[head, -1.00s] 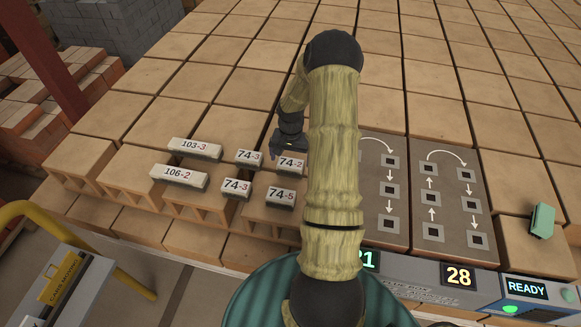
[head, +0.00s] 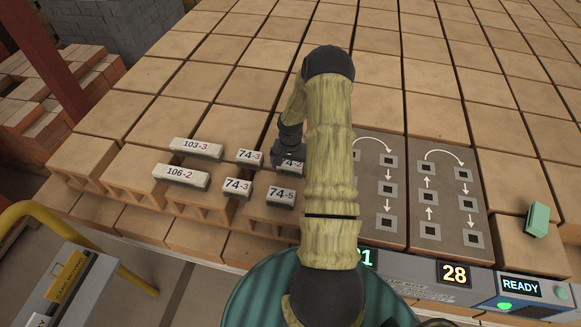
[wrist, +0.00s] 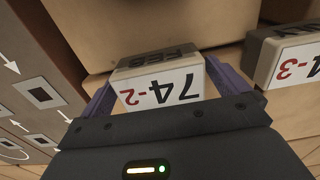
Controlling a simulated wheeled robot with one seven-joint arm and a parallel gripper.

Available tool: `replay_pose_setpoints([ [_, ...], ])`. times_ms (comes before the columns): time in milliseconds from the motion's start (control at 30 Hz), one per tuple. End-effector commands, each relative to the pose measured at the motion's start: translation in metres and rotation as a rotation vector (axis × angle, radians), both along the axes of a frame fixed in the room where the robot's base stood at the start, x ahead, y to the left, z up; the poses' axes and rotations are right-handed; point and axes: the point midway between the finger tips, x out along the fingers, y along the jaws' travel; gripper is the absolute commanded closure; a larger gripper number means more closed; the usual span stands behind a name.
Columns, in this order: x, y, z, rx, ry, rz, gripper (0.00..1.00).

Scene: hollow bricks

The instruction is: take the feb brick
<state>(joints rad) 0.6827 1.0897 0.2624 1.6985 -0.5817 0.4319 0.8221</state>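The feb brick (wrist: 158,88) is a small pale block in the wrist view, with 74-2 on its white front face and dark letters reading upside down as FEB on top. In the head view the same brick (head: 297,166) sits among the labelled bricks, partly hidden by my gripper and arm. My gripper (wrist: 165,92) is open around it, with one purple finger on each side. I cannot tell whether the fingers touch it.
A brick ending in -3 (wrist: 292,65) lies close to the right. Bricks 74-3 (head: 249,157), another 74-3 (head: 237,188), 74-5 (head: 281,196), 103-3 (head: 195,149) and 106-2 (head: 181,176) stand nearby. A panel with arrows (head: 433,205) and a READY display (head: 521,286) are at right.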

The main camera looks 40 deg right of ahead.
Motion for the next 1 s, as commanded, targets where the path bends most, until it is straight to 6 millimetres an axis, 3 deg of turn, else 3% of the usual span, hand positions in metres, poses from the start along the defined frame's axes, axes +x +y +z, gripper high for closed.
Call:
replay_pose_setpoints([
  [33, 0.000, 0.000, 0.000, 0.000, 0.000, 0.000, 0.10],
  [267, 0.000, 0.000, 0.000, 0.000, 0.000, 0.000, 0.54],
  [667, 0.001, -0.001, 0.009, -0.002, -0.002, 0.001, 0.54],
  [1000, 0.001, -0.001, 0.060, -0.005, -0.005, -0.001, 0.54],
])
